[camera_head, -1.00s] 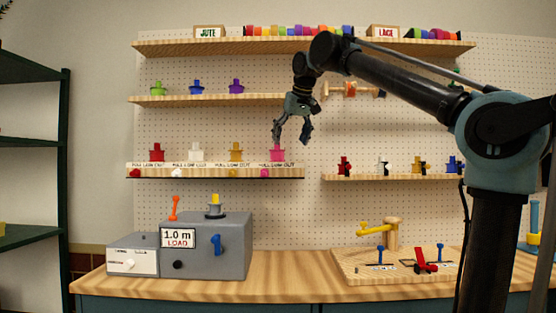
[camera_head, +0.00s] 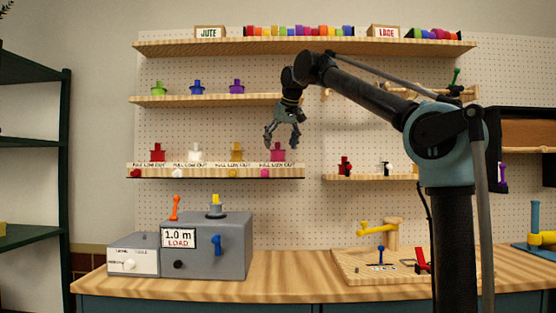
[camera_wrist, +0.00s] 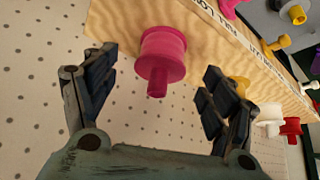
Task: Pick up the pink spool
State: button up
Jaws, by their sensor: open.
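The pink spool (camera_head: 278,152) stands upright at the right end of the lower left shelf (camera_head: 215,172). My gripper (camera_head: 281,139) is open and empty, pointing down just above the spool in the head view. In the wrist view the pink spool (camera_wrist: 161,58) lies ahead of my gripper (camera_wrist: 150,90), between the lines of the two spread fingers. The fingers do not appear to touch it. The wrist view also shows the wooden shelf board (camera_wrist: 115,22) under the spool. In the head view the fingertips overlap the spool's top, so the exact gap is hard to tell.
A yellow spool (camera_head: 236,152), a white spool (camera_head: 196,152) and a red spool (camera_head: 157,152) share the shelf to the left. An upper shelf (camera_head: 205,100) runs above, behind my gripper. A grey load box (camera_head: 235,265) stands on the bench below.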

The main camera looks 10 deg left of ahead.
aim_at(279, 149)
jog(key=shift+x, duration=1.95)
jog(key=c, duration=1.2)
jog(key=shift+o, duration=0.2)
jog(key=shift+r, duration=0.85)
jog(key=shift+s+d+f+t+y, duration=0.1)
jog(key=shift+s+d+t+y, duration=0.15)
jog(key=shift+t+y, duration=0.35)
jog(key=shift+s+d+f+t+y, duration=0.15)
jog(key=shift+s+t+y, duration=0.2)
jog(key=shift+t, duration=0.35)
